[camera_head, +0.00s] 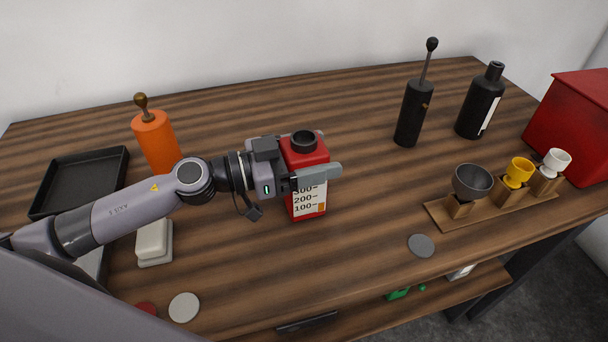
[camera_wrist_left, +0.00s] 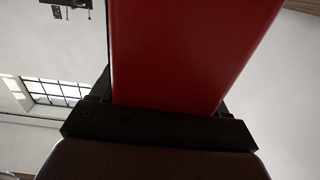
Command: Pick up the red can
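The red can (camera_head: 306,156) is a boxy red container with a black cap on top and a white label with numbers on its front. It stands upright; I cannot tell whether its base touches the table. My left gripper (camera_head: 320,155) reaches it from the left, with one grey finger across its front and the other behind it. In the left wrist view the red can (camera_wrist_left: 180,55) fills the space between the fingers of my left gripper (camera_wrist_left: 160,105), with no clear gap, so it looks shut on the can. My right gripper is not in view.
An orange bottle (camera_head: 156,140) and black tray (camera_head: 82,178) stand at left. A black grinder (camera_head: 412,112), dark bottle (camera_head: 481,101) and red box (camera_head: 575,125) stand right. A wooden stand (camera_head: 490,211) holds several cups.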

